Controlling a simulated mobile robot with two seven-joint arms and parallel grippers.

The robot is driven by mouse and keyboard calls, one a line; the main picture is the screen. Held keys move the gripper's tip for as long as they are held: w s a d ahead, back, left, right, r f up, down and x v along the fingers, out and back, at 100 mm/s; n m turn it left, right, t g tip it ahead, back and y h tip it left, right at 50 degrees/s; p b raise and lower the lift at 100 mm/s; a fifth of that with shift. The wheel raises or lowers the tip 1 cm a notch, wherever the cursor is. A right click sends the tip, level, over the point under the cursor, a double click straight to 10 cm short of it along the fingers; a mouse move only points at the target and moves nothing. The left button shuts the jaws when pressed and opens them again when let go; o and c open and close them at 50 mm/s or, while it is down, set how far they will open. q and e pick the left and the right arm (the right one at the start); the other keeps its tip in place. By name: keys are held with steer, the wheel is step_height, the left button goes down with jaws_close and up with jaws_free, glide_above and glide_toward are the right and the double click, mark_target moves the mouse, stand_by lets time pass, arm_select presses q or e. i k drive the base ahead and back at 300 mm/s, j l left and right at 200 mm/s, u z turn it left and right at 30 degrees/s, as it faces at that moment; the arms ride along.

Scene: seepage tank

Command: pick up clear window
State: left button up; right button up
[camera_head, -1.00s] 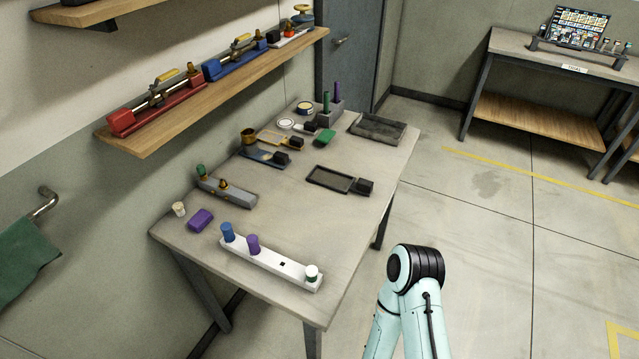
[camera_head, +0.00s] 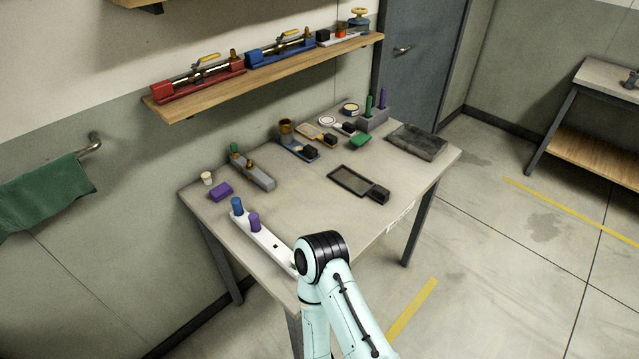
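Several flat paddle-like pieces with black block handles lie on the grey table (camera_head: 300,205). The largest has a dark rectangular frame (camera_head: 352,180) around a greyish pane and lies alone right of centre. Farther back are a yellowish-framed piece (camera_head: 311,133), a blue-framed piece (camera_head: 291,146) and a pale round piece (camera_head: 328,121). I cannot tell for certain which one is the clear window. Neither of my grippers shows.
A white strip (camera_head: 265,239) with blue and purple pegs lies near the front, partly behind my arm. A dark tray (camera_head: 417,141) and a grey peg holder (camera_head: 373,120) stand at the back. A shelf (camera_head: 265,75) with valve assemblies hangs on the wall. The table's middle is clear.

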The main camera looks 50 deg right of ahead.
mark_target(355, 182)
steer(key=k+l+u, duration=0.1)
steer(key=u, duration=0.3)
steer(key=k+l+u, duration=0.1)
steer(key=u, duration=0.25)
steer(key=k+u, duration=0.15)
steer(key=u, duration=0.25)
steer(key=k+u, duration=0.15)
steer(key=u, duration=0.2)
steer(key=k+l+u, duration=0.2)
steer(key=k+u, duration=0.65)
steer(key=k+l+z, duration=0.25)
steer(key=k, duration=0.2)
steer(key=k+l+z, duration=0.2)
steer(key=k+l, duration=0.2)
